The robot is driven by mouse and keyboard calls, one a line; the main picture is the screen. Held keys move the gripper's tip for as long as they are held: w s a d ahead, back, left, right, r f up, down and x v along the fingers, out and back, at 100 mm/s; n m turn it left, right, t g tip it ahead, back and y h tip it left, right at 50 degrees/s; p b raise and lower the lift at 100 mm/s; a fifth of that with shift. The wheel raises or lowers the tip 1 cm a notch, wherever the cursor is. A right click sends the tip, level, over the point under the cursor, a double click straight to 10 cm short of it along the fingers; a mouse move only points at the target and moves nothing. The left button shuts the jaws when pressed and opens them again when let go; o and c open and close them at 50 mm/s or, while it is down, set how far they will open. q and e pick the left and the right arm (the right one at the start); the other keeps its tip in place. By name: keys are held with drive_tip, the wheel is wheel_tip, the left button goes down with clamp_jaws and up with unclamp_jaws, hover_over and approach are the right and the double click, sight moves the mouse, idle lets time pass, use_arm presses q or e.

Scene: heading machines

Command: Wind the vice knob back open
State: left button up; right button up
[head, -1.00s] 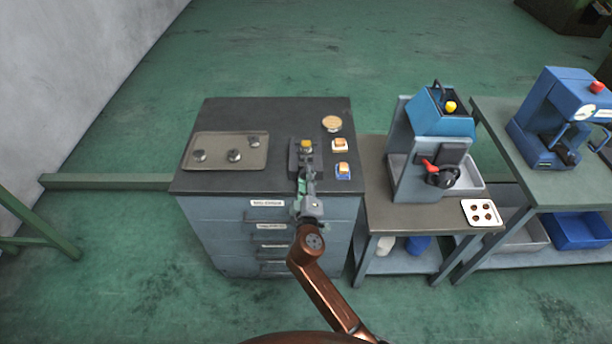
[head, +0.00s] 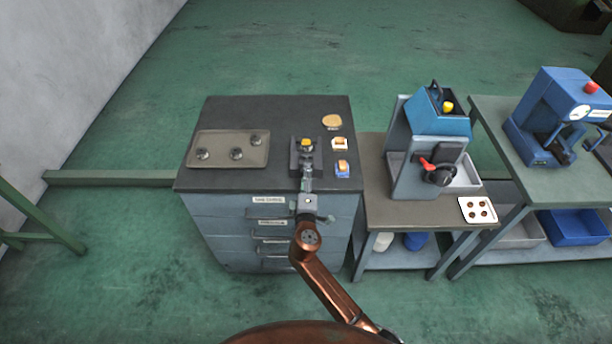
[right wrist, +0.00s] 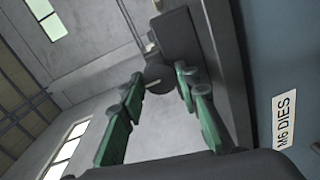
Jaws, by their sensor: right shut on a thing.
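The vice (head: 294,160) is a small dark block near the front edge of the bench cabinet's dark top, with a yellow-topped piece (head: 306,143) at its far end. My right gripper (head: 307,184) comes in from the front at the cabinet's edge and hides the vice knob in the head view. In the right wrist view, the dark round knob (right wrist: 160,76) sits between the green-padded fingers of the right gripper (right wrist: 157,80), which is shut on it. How far the vice jaws stand apart is too small to tell. My left gripper is not in view.
A grey tray (head: 229,160) with several dark round pieces lies left of the vice. A round tan dish (head: 331,121) and two small blocks (head: 342,168) stand close on its right. A blue-grey machine (head: 430,150) stands on the lower table at right.

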drive_tip(key=shift+a+f, duration=0.1)
drive_tip(key=o, duration=1.1)
drive_tip(key=shift+o, duration=0.2)
drive_tip(key=s, duration=1.2)
drive_tip(key=shift+r, duration=0.45)
